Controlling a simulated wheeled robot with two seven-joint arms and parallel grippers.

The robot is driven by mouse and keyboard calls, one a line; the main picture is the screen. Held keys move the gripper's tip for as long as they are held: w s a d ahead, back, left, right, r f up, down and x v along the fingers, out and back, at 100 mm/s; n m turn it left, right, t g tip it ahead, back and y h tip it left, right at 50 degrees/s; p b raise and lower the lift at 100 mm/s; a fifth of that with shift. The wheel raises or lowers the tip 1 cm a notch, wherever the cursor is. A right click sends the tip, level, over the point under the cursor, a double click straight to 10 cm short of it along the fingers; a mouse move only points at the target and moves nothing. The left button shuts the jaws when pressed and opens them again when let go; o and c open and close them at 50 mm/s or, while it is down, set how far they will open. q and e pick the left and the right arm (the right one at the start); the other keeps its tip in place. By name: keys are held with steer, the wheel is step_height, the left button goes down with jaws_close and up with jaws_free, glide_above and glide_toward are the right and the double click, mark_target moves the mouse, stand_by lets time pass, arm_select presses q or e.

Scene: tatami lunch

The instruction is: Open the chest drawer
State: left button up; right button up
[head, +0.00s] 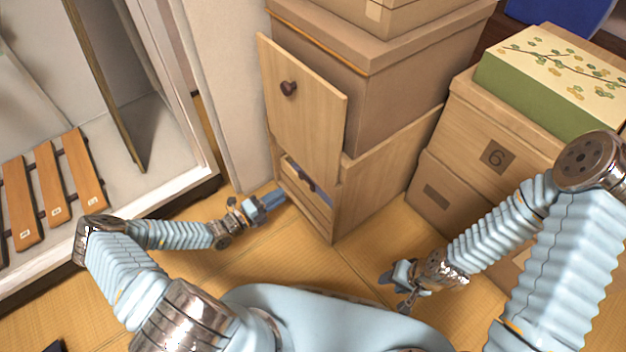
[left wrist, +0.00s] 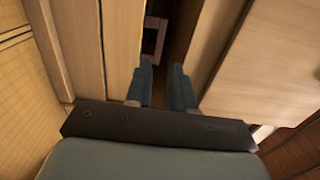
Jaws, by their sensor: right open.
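The wooden chest (head: 375,185) stands at centre in the head view. A large light wood front panel (head: 305,125) with a dark heart-shaped knob (head: 289,88) covers its upper front. Below it is a lower drawer front (head: 312,205) with a dark knob (head: 306,182); a blue strip shows beside it. My left gripper (head: 278,198) is low at the chest's left front corner. In the left wrist view its two fingers (left wrist: 162,85) are apart, with wood panels on both sides and nothing visibly between them. My right gripper (head: 396,288) is open and empty above the floor, away from the chest.
Brown boxes (head: 425,50) are stacked on and behind the chest. More boxes (head: 490,150), topped by a green patterned box (head: 550,75), stand at right. A white-framed cabinet (head: 190,130) with a wooden slatted piece (head: 50,185) is at left. Tatami floor (head: 310,265) lies open in front.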

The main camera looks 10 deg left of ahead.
mark_target(307, 178)
arm_select(q)
steer(key=x, duration=1.1)
steer(key=shift+w+d+b, duration=0.25)
steer(key=shift+d+b, duration=0.05)
steer(key=shift+b, duration=0.1)
jaws_close()
